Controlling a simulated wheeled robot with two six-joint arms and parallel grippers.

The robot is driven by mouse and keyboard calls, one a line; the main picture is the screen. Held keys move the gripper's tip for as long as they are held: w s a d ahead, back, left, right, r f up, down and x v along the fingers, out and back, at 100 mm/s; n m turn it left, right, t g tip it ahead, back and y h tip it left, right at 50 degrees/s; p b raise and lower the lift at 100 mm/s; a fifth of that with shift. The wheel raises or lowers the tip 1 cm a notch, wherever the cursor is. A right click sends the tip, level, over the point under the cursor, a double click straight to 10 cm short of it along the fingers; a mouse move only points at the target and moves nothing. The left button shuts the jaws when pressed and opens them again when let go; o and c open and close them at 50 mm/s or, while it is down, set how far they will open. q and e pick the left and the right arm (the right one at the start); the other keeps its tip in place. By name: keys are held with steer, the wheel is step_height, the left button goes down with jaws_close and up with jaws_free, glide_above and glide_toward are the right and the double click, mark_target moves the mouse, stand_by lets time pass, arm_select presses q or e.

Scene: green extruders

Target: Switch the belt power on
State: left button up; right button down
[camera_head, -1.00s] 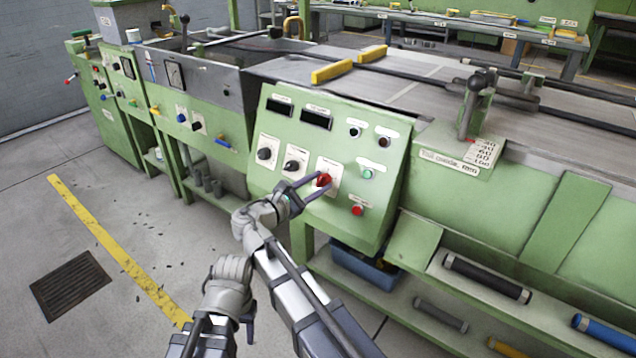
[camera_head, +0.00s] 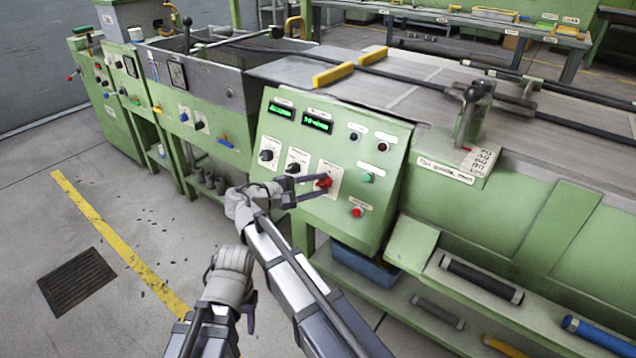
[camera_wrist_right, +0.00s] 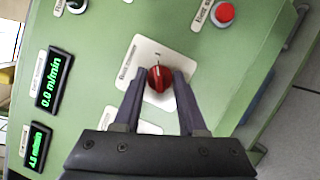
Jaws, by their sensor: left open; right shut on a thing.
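The red rotary knob (camera_head: 323,182) sits on a pale label plate on the sloped green control panel (camera_head: 385,205). My right gripper (camera_head: 318,185) is at the knob, with its fingers on either side of it. In the right wrist view the same red knob (camera_wrist_right: 159,79) is between the two fingertips (camera_wrist_right: 158,82), and the gripper is shut on it. Two displays on the panel, the left one (camera_head: 281,112) and the right one (camera_head: 317,122), are lit with green digits. My left gripper (camera_head: 245,310) hangs low at the front, open and away from the panel.
A green button (camera_head: 368,177) and a red button (camera_head: 357,212) sit right of the knob. Two black knobs (camera_head: 266,156) (camera_head: 293,168) are to its left. A lever (camera_head: 468,115) stands on the machine at right. Open floor lies at left.

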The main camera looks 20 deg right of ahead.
arm_select(q)
steer(key=shift+r, duration=0.1)
arm_select(e)
steer(key=shift+m, duration=0.3)
steer(key=shift+c, duration=2.3)
jaws_free()
arm_select(q)
steer(key=shift+a, duration=0.1)
arm_select(e)
steer(key=shift+a, duration=0.1)
